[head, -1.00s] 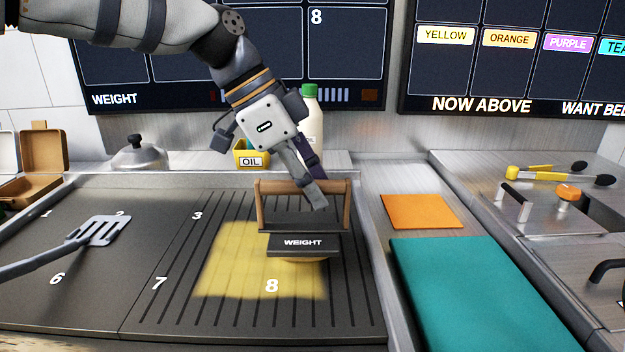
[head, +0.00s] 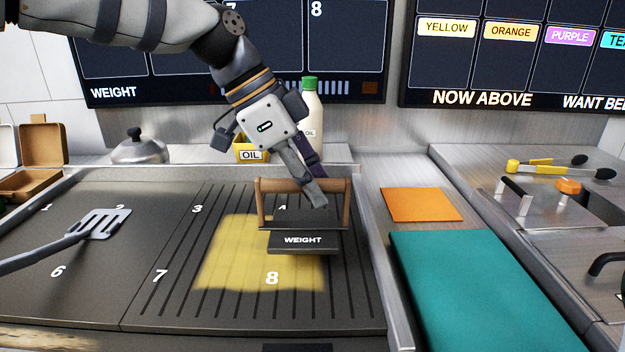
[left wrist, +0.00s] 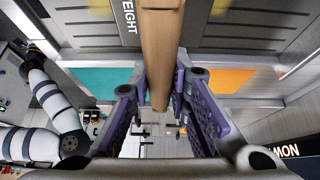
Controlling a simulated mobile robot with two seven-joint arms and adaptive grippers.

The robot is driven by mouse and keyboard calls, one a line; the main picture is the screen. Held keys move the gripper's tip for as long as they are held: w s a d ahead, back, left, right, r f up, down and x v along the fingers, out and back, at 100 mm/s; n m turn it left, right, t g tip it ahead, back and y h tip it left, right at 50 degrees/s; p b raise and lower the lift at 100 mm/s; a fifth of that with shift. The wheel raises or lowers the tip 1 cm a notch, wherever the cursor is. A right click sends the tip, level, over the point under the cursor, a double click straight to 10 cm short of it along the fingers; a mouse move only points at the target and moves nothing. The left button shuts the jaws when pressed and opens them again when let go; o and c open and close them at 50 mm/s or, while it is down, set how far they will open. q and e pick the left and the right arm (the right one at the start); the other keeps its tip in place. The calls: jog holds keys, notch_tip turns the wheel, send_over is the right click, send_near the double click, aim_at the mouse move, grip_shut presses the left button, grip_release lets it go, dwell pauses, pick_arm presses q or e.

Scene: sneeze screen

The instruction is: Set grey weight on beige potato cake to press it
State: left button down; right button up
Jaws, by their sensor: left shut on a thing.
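The grey weight (head: 303,241) is a dark plate marked WEIGHT with a brown wooden handle (head: 345,208). It is over the ridged grill at the yellow-lit zone 8. My left gripper (head: 316,196) is shut on the handle's top bar. In the left wrist view the brown bar (left wrist: 159,60) runs between the purple fingers (left wrist: 163,98). The beige potato cake does not show now; the weight seems to cover it. I cannot tell whether the weight touches the cake or hangs just above it. My right gripper is not in view.
A spatula (head: 104,224) lies on the flat griddle at left. The oil tub (head: 251,155), a green-capped bottle (head: 310,110) and a metal dome (head: 138,150) stand behind. Orange (head: 421,204) and teal (head: 480,290) mats lie at right. Tongs (head: 545,167) lie farther right.

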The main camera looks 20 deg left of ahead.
pick_arm(q)
jog(key=c, duration=1.5)
grip_release()
jog(key=shift+o, duration=0.3)
jog(key=shift+f, duration=0.1)
jog(key=v, duration=1.2)
